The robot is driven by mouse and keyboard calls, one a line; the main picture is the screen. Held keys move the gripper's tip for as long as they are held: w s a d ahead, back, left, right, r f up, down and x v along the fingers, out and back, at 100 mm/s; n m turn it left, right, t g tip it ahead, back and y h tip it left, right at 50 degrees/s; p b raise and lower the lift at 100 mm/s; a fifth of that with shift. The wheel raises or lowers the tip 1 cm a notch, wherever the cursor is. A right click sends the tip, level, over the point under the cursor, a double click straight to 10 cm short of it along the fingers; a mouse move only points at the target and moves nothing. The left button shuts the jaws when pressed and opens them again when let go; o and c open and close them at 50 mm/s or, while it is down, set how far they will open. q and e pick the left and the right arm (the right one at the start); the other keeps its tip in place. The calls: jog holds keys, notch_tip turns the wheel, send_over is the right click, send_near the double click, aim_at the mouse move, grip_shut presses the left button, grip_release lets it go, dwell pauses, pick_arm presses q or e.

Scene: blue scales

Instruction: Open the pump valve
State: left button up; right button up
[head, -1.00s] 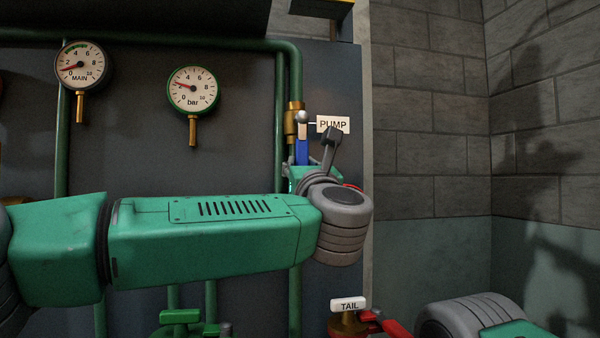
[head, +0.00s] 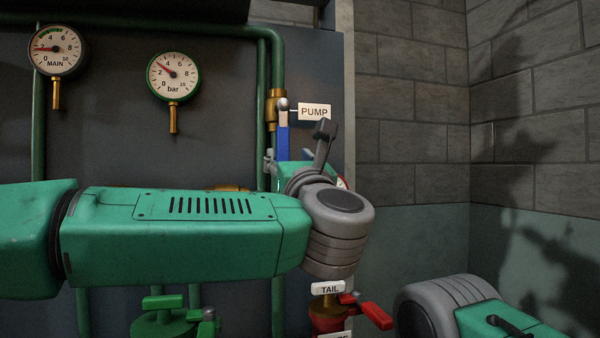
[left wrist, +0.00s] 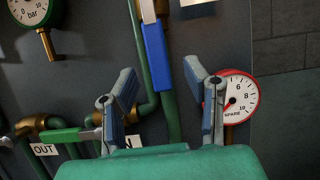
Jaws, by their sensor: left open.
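The pump valve has a blue lever (head: 283,138) hanging down from a brass body (head: 276,108), beside a white PUMP label (head: 314,112). In the left wrist view the blue lever (left wrist: 156,55) hangs nearly upright, tilted a little. My left gripper (left wrist: 160,73) is open, with one finger on each side of the lever's lower end in the picture. I cannot tell how close it is in depth, and no contact shows. In the head view my left gripper (head: 288,158) is mostly hidden behind my own wrist. My right gripper is out of view.
The MAIN gauge (head: 57,50) and bar gauge (head: 174,75) hang at upper left. A red lever (head: 376,315) by the TAIL label (head: 328,289) and a green valve (head: 165,318) sit below. A SPARE gauge (left wrist: 238,97) is right of the gripper. A brick wall (head: 410,110) stands right.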

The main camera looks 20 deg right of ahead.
pick_arm(q)
jog(key=v, duration=0.7)
jog(key=shift+d, duration=0.3)
jog(key=shift+f, duration=0.1)
